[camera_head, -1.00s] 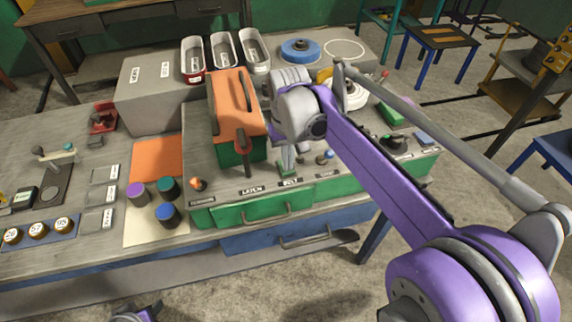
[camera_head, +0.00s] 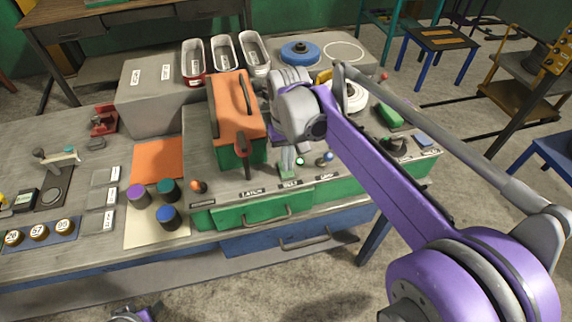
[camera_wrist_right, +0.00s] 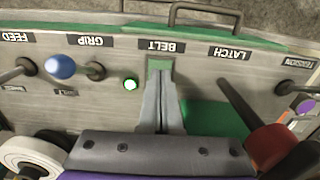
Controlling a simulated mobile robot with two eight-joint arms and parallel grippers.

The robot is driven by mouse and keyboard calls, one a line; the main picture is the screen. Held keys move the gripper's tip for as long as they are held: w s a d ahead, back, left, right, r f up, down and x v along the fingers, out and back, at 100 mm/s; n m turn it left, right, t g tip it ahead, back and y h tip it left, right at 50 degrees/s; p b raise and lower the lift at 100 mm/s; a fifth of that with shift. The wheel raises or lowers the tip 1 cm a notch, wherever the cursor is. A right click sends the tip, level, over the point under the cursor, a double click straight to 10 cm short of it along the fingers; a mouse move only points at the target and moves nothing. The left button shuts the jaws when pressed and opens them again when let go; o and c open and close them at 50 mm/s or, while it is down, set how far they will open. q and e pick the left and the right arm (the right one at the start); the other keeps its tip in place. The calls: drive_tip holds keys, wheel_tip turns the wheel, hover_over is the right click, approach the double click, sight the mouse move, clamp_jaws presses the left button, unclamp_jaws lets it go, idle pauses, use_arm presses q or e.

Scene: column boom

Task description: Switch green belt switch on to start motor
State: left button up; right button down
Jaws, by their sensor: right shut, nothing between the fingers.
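The fingers partly hide the switch.
A red-tipped latch lever (camera_wrist_right: 268,138) stands beside my fingers in the wrist view. A blue knob (camera_wrist_right: 61,67) is on the other side. An orange-topped green box (camera_head: 237,108) stands left of my gripper, and a white wheel (camera_head: 352,96) behind my arm.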

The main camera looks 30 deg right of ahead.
sight(287, 173)
use_arm(q)
drive_tip(key=r, duration=0.1)
drive_tip(key=w+r+p, duration=0.2)
drive_tip(key=r, duration=0.1)
use_arm(e)
wheel_tip(287, 173, up, 5)
drive_tip(key=shift+w+r, duration=0.1)
drive_tip(key=shift+r, duration=0.05)
use_arm(q)
drive_tip(key=shift+s, duration=0.15)
use_arm(e)
drive_tip(key=s+a+f+n+t, duration=0.2)
drive_tip(key=s+a+f+t, duration=0.4)
drive_tip(key=s+f, duration=0.4)
drive_tip(key=s, duration=0.3)
drive_tip(key=shift+s+a+f+n, duration=0.2)
drive_tip(key=shift+a+n, duration=0.1)
drive_tip(key=shift+a, duration=0.1)
drive_tip(key=shift+d, duration=0.1)
idle(0.5)
